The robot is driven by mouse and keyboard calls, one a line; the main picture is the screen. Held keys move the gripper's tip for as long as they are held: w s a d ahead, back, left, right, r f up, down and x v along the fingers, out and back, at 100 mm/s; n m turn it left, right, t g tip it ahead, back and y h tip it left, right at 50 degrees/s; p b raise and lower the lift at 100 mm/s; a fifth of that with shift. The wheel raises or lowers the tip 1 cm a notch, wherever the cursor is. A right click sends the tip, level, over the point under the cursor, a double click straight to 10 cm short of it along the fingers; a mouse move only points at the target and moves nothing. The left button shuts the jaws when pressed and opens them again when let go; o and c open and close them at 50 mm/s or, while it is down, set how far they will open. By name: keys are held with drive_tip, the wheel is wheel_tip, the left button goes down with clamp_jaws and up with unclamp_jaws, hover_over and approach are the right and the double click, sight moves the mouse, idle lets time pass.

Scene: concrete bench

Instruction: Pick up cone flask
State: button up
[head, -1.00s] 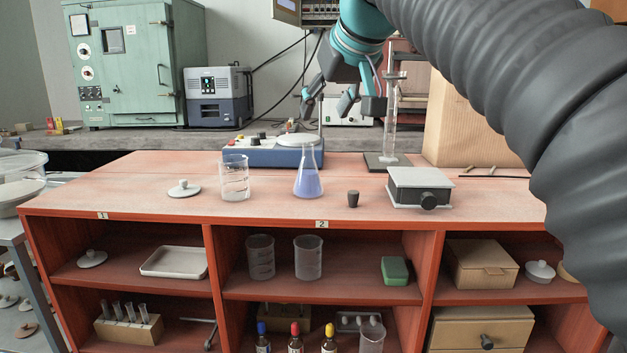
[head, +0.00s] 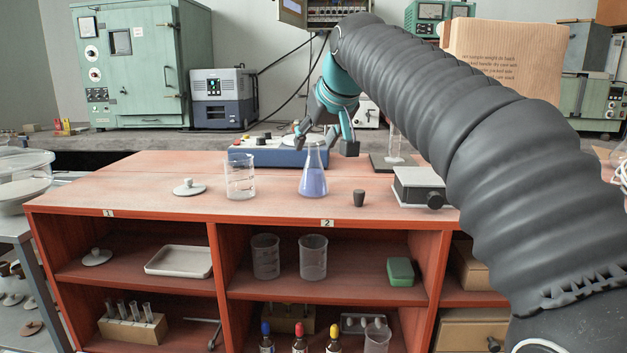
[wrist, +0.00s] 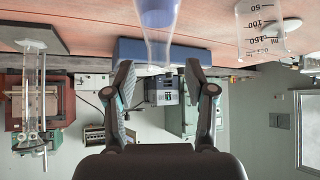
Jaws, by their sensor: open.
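The cone flask (head: 313,181) stands upright on the red-brown bench top in the head view, with blue-violet liquid in its lower part. In the wrist view, which is upside down, the flask (wrist: 158,30) hangs in from the top edge, its neck lying in the gap between the fingers. My gripper (head: 323,137) is open and empty, its fingers spread behind or around the flask's neck in the head view; the exact depth is hard to tell. The wrist view shows both fingers of my gripper (wrist: 159,80) apart, with no contact on the flask visible.
A beaker (head: 240,177) stands left of the flask, and a white lid (head: 188,187) lies farther left. A dark stopper (head: 359,198) and a grey box (head: 420,187) are to the right. A blue stirrer unit (head: 270,152) is behind. A glass cylinder on a stand (head: 394,150) is back right.

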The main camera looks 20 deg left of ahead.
drive_tip(key=x, duration=0.2)
drive_tip(key=shift+w+a+f, duration=0.15)
drive_tip(key=shift+w+f, duration=0.05)
clamp_jaws()
drive_tip(key=shift+r, duration=0.15)
